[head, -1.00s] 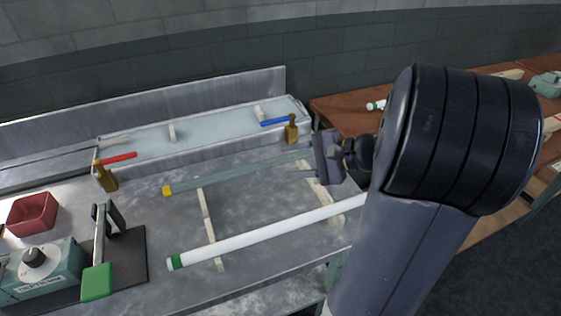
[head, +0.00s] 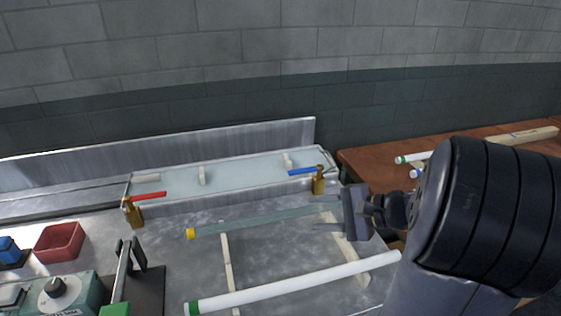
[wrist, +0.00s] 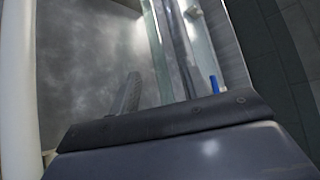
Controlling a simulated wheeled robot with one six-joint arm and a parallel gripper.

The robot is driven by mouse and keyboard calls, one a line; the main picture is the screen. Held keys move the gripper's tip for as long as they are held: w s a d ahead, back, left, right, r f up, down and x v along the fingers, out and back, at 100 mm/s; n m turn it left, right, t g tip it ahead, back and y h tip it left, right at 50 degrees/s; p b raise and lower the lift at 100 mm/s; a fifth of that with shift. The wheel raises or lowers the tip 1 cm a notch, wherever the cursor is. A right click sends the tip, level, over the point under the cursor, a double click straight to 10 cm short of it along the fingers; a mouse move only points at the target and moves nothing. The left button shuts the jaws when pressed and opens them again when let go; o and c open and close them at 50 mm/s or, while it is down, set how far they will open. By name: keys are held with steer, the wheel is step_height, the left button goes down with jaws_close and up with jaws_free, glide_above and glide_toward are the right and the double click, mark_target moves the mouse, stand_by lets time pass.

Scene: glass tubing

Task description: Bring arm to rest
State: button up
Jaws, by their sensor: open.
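My arm reaches in from the lower right of the head view, and my gripper (head: 330,226) is over the right part of the metal bench (head: 285,235). Its jaws are open, with no tube seen between them. A glass tube with a yellow end (head: 262,222) lies on wooden strips just left of the gripper. A white tube with a green end (head: 295,283) lies nearer the front.
A shallow trough (head: 240,176) with red (head: 149,196) and blue (head: 302,171) valve handles runs along the back. A red bin (head: 59,242) and a green device (head: 65,296) stand at left. A brown table (head: 375,175) with more tubes is at right.

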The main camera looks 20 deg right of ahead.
mark_target(277, 218)
steer(key=x, duration=1.2)
steer(key=shift+s+f, duration=0.15)
steer(key=shift+f, duration=0.15)
steer(key=shift+d+f+b, duration=0.1)
steer(key=shift+f+b, duration=0.1)
steer(key=shift+b, duration=0.3)
steer(key=shift+r, duration=0.1)
